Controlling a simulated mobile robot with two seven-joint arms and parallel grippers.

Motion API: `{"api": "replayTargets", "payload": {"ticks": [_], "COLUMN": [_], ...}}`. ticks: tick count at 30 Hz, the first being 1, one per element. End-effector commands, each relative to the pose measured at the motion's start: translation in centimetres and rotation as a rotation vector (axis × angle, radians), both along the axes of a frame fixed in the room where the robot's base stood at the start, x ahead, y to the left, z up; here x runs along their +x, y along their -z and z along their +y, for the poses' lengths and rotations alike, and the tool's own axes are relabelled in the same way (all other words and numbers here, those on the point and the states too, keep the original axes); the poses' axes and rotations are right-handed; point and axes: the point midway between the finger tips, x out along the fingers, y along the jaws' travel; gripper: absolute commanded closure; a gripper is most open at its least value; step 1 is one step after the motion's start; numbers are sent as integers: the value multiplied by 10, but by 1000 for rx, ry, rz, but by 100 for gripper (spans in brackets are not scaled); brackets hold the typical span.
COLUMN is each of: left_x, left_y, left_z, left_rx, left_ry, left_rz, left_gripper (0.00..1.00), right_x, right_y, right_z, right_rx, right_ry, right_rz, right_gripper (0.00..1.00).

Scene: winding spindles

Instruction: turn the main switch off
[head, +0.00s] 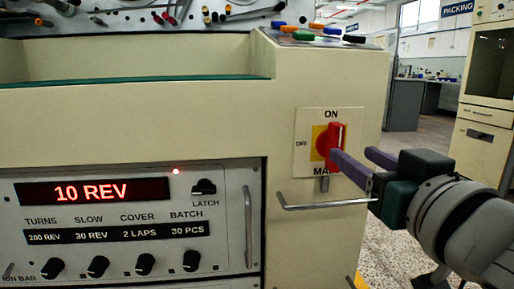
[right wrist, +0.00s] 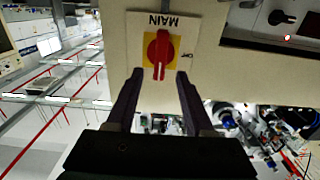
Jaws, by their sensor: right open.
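The main switch (head: 334,140) is a red rotary handle on a yellow square and a white plate marked ON, OFF and MAIN. Its handle stands upright, in line with ON. In the right wrist view the switch (right wrist: 159,52) appears upside down, its handle pointing down the picture. My right gripper (head: 352,153) is open and empty, close in front of the switch from the right. In the right wrist view its fingertips (right wrist: 158,76) lie to either side of the handle's end, with gaps; I cannot tell if they reach around it. My left gripper is not in view.
A metal bar handle (head: 325,206) sticks out below the switch. At left is a control panel (head: 130,215) with a red "10 REV" display (head: 92,191), several black knobs and a latch knob (head: 203,187). Open floor lies to the right of the cabinet.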

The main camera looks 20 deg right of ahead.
Motion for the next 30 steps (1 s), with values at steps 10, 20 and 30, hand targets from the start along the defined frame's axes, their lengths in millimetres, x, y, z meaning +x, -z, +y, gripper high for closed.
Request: {"api": "replayTargets", "payload": {"ticks": [10,20,30], "left_x": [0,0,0], "left_y": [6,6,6], "left_z": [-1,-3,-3], "left_rx": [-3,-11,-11], "left_ry": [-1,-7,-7], "left_rz": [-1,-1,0], "left_gripper": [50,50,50], "right_x": [45,49,48], "right_y": [1,1,1], "right_z": [-10,-11,-11], "right_rx": [-1,0,0], "right_ry": [-1,-1,-1], "right_rz": [0,2,2], "right_gripper": [48,48,84]}}
